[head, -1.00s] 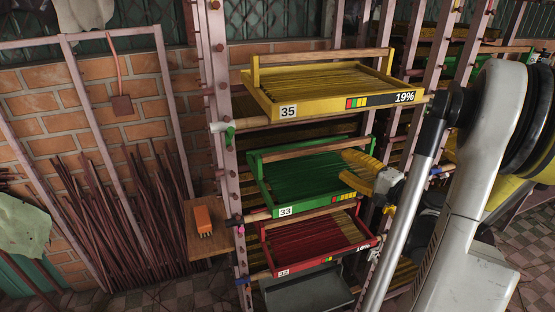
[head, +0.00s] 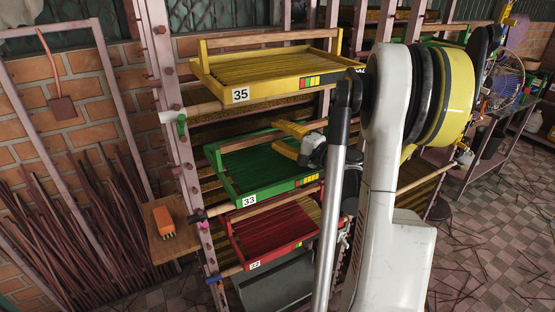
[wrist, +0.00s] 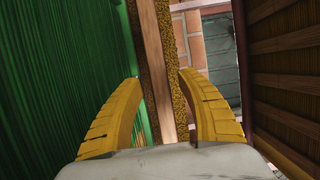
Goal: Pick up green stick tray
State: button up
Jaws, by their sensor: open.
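The green stick tray (head: 258,170), labelled 33, sits on the middle level of the rack in the head view. It is filled with green sticks and has a wooden bar handle along its far side. My gripper (head: 279,138) is open and empty at the tray's far right, close to that handle. In the wrist view, the green sticks (wrist: 60,70) fill the left. A wooden bar (wrist: 151,60), apparently the tray's handle, runs between the two yellow fingers (wrist: 160,82). I cannot tell whether either finger touches it.
The yellow tray (head: 268,88), labelled 35, is directly above; its underside (wrist: 290,70) appears on the right of the wrist view. A red tray (head: 272,232) is below. Pink rack posts (head: 175,130) stand close. An orange object (head: 165,222) lies on a small wooden shelf at left.

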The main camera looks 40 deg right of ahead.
grip_shut()
jog(key=shift+r, duration=0.15)
